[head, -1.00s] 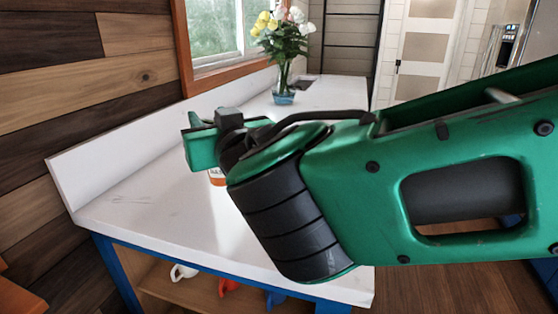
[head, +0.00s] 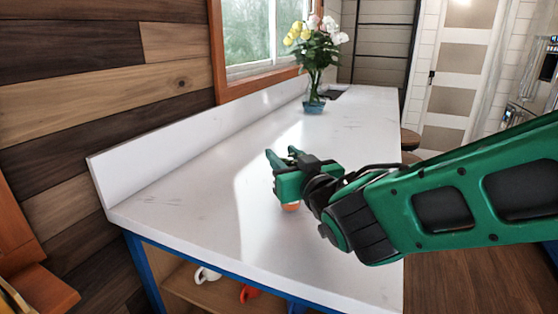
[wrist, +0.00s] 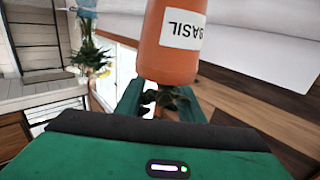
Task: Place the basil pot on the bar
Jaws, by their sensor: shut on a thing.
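The basil pot (wrist: 172,40) is orange with a white label reading BASIL, upside down in the wrist view. Its dark green leaves (wrist: 165,100) show between the green fingers of my gripper (wrist: 160,97). In the head view my gripper (head: 281,163) is over the white bar (head: 190,215), shut on the basil pot. Only a small orange part of the pot (head: 291,206) shows below the gripper; the rest is hidden. I cannot tell whether its base touches the bar.
A glass vase of flowers (head: 314,105) stands far back on the bar. A low white backsplash (head: 130,170) runs along the left. A white mug (head: 206,275) and an orange-red object (head: 249,293) sit on the shelf below. The bar's left and front areas are clear.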

